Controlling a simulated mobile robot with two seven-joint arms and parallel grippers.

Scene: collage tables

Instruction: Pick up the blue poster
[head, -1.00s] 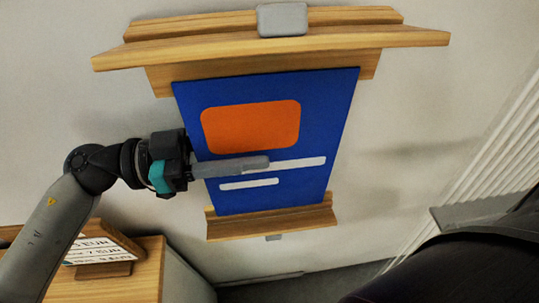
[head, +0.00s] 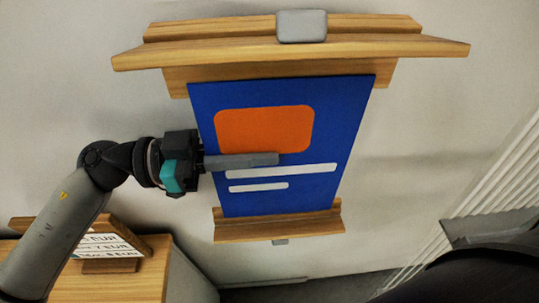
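The blue poster (head: 345,125) stands in the head view between an upper wooden ledge and a lower wooden ledge. It has an orange rounded block and two white bars on it. My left gripper (head: 278,159) comes in from the left, with its grey fingers lying across the poster's front in this view, just under the orange block. Only one finger outline shows clearly, so I cannot tell whether it is open or shut, or whether it touches the poster. My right gripper is not in view.
The upper wooden ledge (head: 420,46) carries a grey block (head: 302,26). The lower wooden ledge (head: 280,225) runs under the poster. A wooden cabinet (head: 150,280) with a price sign (head: 108,245) stands at lower left. A white slatted panel (head: 510,185) is at right.

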